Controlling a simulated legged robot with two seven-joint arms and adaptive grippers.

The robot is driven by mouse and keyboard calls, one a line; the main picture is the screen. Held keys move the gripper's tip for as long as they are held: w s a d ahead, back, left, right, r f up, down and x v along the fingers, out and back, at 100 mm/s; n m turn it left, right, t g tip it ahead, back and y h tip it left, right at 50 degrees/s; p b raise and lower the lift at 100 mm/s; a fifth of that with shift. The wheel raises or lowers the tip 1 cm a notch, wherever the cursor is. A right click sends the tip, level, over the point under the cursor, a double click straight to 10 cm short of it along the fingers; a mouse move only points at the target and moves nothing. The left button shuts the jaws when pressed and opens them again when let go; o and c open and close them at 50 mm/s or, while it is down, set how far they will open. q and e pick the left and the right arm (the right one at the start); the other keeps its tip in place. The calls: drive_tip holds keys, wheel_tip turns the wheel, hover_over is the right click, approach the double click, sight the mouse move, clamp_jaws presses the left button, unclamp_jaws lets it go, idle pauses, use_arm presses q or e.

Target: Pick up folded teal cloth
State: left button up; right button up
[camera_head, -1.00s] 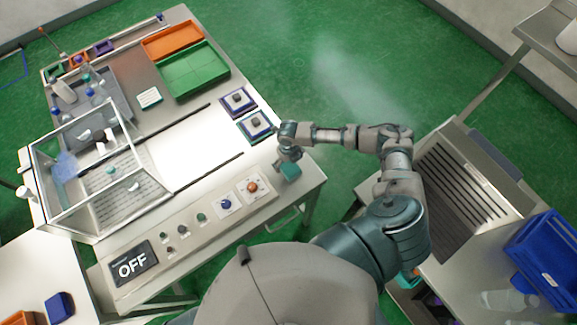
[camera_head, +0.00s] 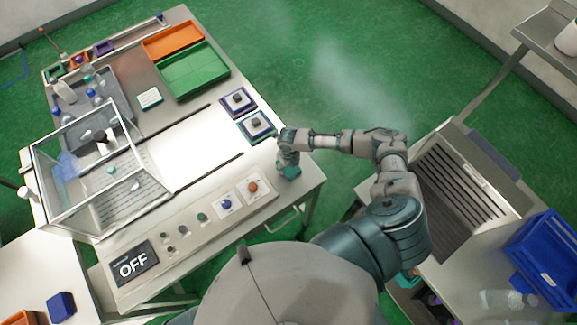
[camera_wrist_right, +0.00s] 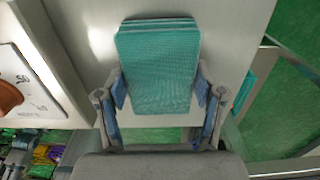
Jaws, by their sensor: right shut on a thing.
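The folded teal cloth (camera_wrist_right: 158,65) fills the space between the fingers of my right gripper (camera_wrist_right: 163,98) in the right wrist view. The fingers press against its two sides, and its folded layers show at the far edge. In the head view the cloth (camera_head: 291,171) is a small teal patch below the gripper (camera_head: 289,162), at the right edge of the steel worktable (camera_head: 250,208). I cannot tell whether the cloth touches the table top. My left gripper is not in view.
A control panel with an orange knob (camera_head: 252,187) and an OFF display (camera_head: 133,264) lies along the table's front. A clear-walled enclosure (camera_head: 88,175) stands at left. Green (camera_head: 193,75) and orange trays (camera_head: 172,41) sit at the back. A blue crate (camera_head: 545,250) is at right.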

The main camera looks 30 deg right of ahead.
drive_tip(key=shift+r, duration=0.55)
wheel_tip(320, 180, up, 2)
drive_tip(key=shift+r+b, duration=0.1)
drive_tip(key=shift+b, duration=0.25)
drive_tip(key=s+a+r, duration=0.1)
drive_tip(key=s+a, duration=0.2)
drive_tip(key=s, duration=0.4)
drive_tip(key=s+a+b, duration=0.1)
drive_tip(key=s+a, duration=0.1)
drive_tip(key=s, duration=0.6)
drive_tip(key=shift+a+r, duration=0.35)
drive_tip(key=shift+a, duration=0.05)
